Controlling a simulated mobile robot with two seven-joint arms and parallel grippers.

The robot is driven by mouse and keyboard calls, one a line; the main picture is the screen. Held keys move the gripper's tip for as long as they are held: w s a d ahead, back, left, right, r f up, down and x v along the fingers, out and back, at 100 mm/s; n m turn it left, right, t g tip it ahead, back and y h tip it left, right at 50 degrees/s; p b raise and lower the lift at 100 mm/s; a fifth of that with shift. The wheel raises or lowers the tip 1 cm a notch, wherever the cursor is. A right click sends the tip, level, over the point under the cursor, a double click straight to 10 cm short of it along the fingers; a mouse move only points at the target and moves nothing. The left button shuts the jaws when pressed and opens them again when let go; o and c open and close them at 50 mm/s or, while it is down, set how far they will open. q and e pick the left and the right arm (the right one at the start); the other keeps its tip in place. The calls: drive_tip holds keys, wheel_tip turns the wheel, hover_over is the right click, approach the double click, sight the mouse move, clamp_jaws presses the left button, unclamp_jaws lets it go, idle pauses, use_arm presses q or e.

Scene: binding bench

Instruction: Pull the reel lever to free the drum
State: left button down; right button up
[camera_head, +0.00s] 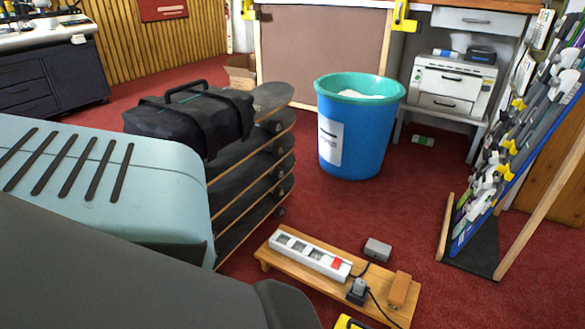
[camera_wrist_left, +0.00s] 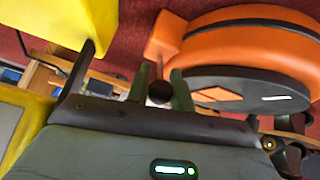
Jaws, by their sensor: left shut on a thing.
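In the left wrist view, my left gripper (camera_wrist_left: 161,82) has its two greenish fingers closed on either side of a dark round knob (camera_wrist_left: 159,94), which I take for the end of the reel lever. An orange reel (camera_wrist_left: 225,32) with a dark band and a dark grey lower face lies just right of the fingers. An orange block juts from its left side, close to the fingertips. The head view does not show the left gripper or the orange reel. My right gripper is in neither view.
A yellow part (camera_wrist_left: 72,30) stands left of the fingers. In the head view, a low wooden bench (camera_head: 395,312) carries a white power strip (camera_head: 308,256). Red carpet is open between.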

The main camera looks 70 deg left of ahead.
use_arm(q)
drive_tip(key=c, duration=1.3)
unclamp_jaws()
drive_tip(key=shift+o, duration=0.3)
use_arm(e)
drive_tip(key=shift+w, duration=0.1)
use_arm(q)
drive_tip(key=shift+s+d+r+p, duration=0.2)
drive_tip(key=shift+s+r+p, duration=0.1)
drive_tip(key=shift+r, duration=0.1)
drive_tip(key=p+v, duration=0.3)
drive_tip(key=v, duration=0.3)
drive_tip(key=shift+s+r, duration=0.15)
drive_tip(key=shift+r, duration=0.1)
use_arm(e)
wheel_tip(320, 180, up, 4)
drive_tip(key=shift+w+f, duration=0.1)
use_arm(q)
drive_tip(key=shift+d, duration=0.15)
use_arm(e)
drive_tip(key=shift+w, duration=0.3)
